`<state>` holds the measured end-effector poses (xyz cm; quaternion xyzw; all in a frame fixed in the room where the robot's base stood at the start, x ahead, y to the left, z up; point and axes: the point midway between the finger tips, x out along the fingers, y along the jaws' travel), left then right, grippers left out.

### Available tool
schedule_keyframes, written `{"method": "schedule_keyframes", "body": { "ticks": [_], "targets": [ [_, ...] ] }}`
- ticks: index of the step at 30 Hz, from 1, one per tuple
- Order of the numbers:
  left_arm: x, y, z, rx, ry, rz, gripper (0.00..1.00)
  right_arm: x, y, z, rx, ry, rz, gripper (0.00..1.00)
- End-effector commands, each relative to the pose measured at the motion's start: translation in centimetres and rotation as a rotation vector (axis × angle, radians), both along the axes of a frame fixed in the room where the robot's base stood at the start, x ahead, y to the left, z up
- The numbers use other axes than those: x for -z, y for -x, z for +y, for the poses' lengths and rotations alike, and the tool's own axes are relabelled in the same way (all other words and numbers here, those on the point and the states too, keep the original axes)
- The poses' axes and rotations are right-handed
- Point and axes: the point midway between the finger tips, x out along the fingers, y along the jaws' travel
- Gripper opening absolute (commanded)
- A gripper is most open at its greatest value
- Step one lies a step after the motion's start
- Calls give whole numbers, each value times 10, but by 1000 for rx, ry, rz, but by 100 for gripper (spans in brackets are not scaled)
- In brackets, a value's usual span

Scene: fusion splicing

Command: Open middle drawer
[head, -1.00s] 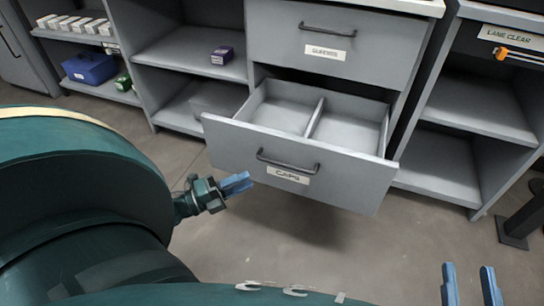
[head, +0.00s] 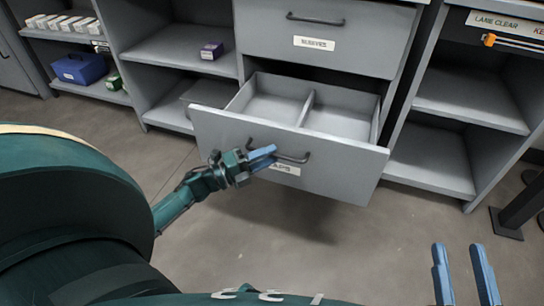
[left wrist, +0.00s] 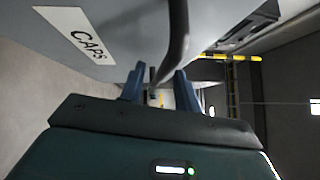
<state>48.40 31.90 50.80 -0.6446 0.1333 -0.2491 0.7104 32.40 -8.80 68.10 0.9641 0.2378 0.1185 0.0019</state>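The drawer labelled CAPS (head: 340,168) is pulled out, showing a divided, empty inside. Its dark handle (head: 294,160) also shows in the left wrist view (left wrist: 181,30), beside the CAPS label. Above it, the drawer labelled SLEEVES (head: 365,45) is shut. My left gripper (head: 262,156) is at the left part of the CAPS handle. In the left wrist view its blue fingers (left wrist: 160,88) stand apart with the handle bar between them, with space visible around the bar. My right gripper (head: 464,272) is open and empty at the lower right, away from the drawers.
Open shelves flank the drawers, holding a purple box (head: 212,50), a blue bin (head: 80,69) and several white boxes (head: 62,24) on the left. The right shelf unit (head: 430,155) looks empty. A dark post (head: 522,208) stands at the right edge. Floor before the drawer is clear.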

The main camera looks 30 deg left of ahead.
Motion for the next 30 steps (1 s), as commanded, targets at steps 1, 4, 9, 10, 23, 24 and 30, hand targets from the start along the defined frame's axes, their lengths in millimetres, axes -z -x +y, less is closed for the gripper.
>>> {"method": "schedule_keyframes", "body": {
  "ticks": [1, 4, 9, 10, 23, 24, 30],
  "targets": [
    [0, -5, -3, 0, 0, -2, 32, 0, -1, 0, -2, 0, -10, 36],
    [-1, -11, -7, -1, 0, 0, 32, -3, -1, 0, -2, -1, -21, 36],
    [-2, -15, -9, -1, 1, 1, 32, -4, -1, 0, -3, -3, -27, 36],
    [-2, -15, -9, -1, 1, 1, 32, -5, -1, 0, -3, -4, -28, 36],
    [-2, -14, -9, -1, 1, 1, 10, -6, -1, 0, -4, -2, -32, 36],
    [-2, -14, -9, -1, 0, 1, 6, -5, -1, 0, -4, -2, -32, 36],
    [-2, -14, -9, -1, 0, 1, 0, -5, -1, 0, -4, -2, -31, 36]
  ]
}}
